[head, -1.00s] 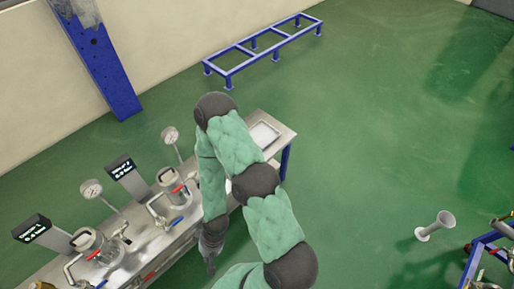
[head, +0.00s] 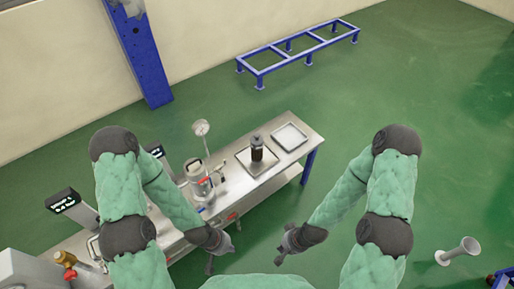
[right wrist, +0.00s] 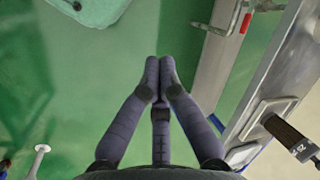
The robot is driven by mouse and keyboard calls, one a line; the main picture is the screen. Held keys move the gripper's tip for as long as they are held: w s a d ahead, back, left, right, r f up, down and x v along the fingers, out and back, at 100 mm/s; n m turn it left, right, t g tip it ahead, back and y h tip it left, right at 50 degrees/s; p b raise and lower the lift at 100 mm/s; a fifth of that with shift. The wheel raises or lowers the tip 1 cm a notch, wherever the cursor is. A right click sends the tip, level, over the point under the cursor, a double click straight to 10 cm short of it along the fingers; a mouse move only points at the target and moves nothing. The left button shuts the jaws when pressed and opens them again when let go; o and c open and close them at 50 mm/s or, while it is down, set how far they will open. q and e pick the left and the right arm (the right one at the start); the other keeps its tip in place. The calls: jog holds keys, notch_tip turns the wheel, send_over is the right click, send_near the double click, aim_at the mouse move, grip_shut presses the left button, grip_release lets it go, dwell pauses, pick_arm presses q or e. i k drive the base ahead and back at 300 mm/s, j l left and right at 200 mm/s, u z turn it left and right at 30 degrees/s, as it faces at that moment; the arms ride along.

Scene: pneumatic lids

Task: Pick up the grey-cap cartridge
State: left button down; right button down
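A dark brown cartridge (head: 257,148) with a dark top stands upright on a shallow tray (head: 244,160) towards the far end of the steel bench. Its cap colour is too small to tell. A dark cartridge with a pale label (right wrist: 290,135) also shows at the right edge of the right wrist view. My right gripper (head: 280,259) is off the bench's front side, apart from the cartridge. In the right wrist view its fingertips (right wrist: 160,62) meet with nothing between them. My left gripper (head: 209,268) is by the bench's front edge, nearer than the cartridge; its fingers are too small to judge.
An empty second tray (head: 290,137) lies beyond the cartridge. A steel vessel (head: 199,182) with a gauge (head: 201,128) stands left of it on the bench (head: 262,180). A blue frame (head: 300,50) is on the floor behind. A pale flared stand (head: 458,252) is at right.

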aim_at(256, 142)
jog(key=i+l+u, duration=0.3)
jog(key=i+l, duration=0.2)
jog(key=i+l+u, duration=0.35)
jog(key=l, duration=0.25)
jog(key=i, duration=0.1)
